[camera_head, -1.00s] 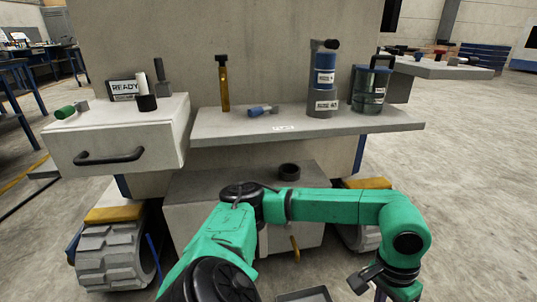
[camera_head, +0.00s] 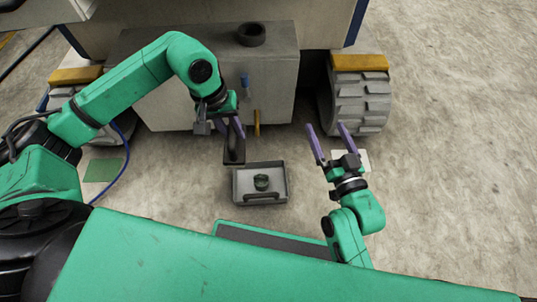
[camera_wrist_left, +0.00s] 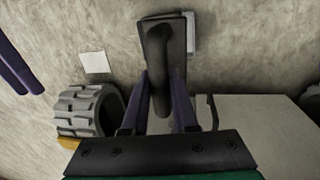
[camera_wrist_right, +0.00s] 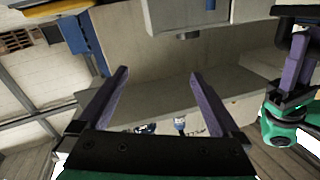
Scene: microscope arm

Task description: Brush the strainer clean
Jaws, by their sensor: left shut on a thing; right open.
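My left gripper (camera_head: 238,122) is shut on a dark brush-like tool (camera_head: 235,150), which hangs down from it. In the left wrist view the dark tool (camera_wrist_left: 177,35), with a rounded handle, sits between the purple fingers (camera_wrist_left: 160,74). A grey tray (camera_head: 281,172) lies on the floor just right of and below the tool in the head view. A small round dark-green thing (camera_head: 262,182), perhaps the strainer, is in it; its detail is too small to tell. The tool appears apart from it. My right gripper (camera_head: 325,127) is open and empty, right of the tray; its fingers (camera_wrist_right: 160,73) are spread.
A grey box (camera_head: 190,95) with a dark ring (camera_head: 250,33) on top stands behind the tray. A treaded wheel (camera_head: 360,102) stands beyond my right gripper. A white square (camera_head: 364,160) and a green square (camera_head: 103,170) lie on the floor. Floor at the right is clear.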

